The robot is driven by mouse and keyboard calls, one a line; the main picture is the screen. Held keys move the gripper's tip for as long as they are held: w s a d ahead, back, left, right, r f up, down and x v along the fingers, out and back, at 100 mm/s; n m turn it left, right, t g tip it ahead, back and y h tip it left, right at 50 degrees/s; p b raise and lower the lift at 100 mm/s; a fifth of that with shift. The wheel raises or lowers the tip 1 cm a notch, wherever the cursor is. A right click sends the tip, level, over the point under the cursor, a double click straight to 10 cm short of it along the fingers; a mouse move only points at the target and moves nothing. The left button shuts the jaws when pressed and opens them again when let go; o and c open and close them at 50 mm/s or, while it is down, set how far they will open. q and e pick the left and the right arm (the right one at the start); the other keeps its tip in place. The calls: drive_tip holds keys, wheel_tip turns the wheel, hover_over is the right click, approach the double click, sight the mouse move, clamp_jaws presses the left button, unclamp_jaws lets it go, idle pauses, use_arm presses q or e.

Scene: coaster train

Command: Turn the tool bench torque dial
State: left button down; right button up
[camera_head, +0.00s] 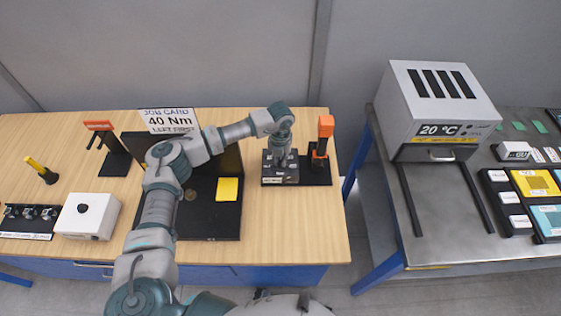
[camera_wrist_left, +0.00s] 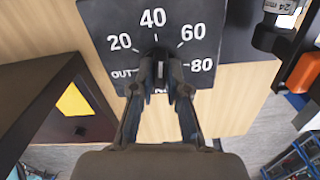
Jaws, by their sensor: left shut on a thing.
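The torque dial's black face (camera_wrist_left: 112,25) fills the top of the left wrist view, marked OUT, 20, 40, 60 and 80. It is on the dark box (camera_head: 268,178) at the right of the wooden bench in the head view. My left gripper (camera_wrist_left: 158,68) is shut on the dial knob at the middle of the face, below the 40; it shows in the head view above the box (camera_head: 283,152). The fingers hide most of the knob, so I cannot tell its exact setting. The job card (camera_head: 169,120) reads 40 Nm, LEFT FIRST. My right gripper is not in view.
An orange-topped tool (camera_head: 325,127) stands close right of the dial box. A black open case (camera_head: 205,218) with a yellow note (camera_head: 227,189) lies left of it. A white box (camera_head: 88,216) stands further left. The bench's front right corner is clear.

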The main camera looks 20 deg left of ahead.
use_arm(q)
drive_tip(key=m, duration=0.1)
drive_tip(key=m+b, duration=0.1)
drive_tip(key=m, duration=0.1)
drive_tip(key=shift+w+a+r+m, duration=0.1)
drive_tip(key=shift+w+r+m, duration=0.05)
drive_tip(key=shift+w+m, duration=0.15)
drive_tip(key=shift+m+b, duration=0.5)
drive_tip(key=shift+m, duration=0.3)
drive_tip(key=shift+r+m+b, duration=0.1)
drive_tip(key=shift+m+b, duration=0.4)
drive_tip(key=shift+m, duration=0.9)
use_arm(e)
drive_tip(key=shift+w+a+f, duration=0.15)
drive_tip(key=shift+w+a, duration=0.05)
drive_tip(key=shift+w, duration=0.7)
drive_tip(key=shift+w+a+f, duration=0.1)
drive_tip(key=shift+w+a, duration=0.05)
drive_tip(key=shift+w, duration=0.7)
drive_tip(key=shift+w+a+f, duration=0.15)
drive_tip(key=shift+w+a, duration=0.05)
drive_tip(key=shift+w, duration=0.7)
use_arm(q)
drive_tip(key=c, duration=1.3)
unclamp_jaws()
drive_tip(key=shift+o, duration=0.7)
drive_tip(key=shift+f, duration=0.25)
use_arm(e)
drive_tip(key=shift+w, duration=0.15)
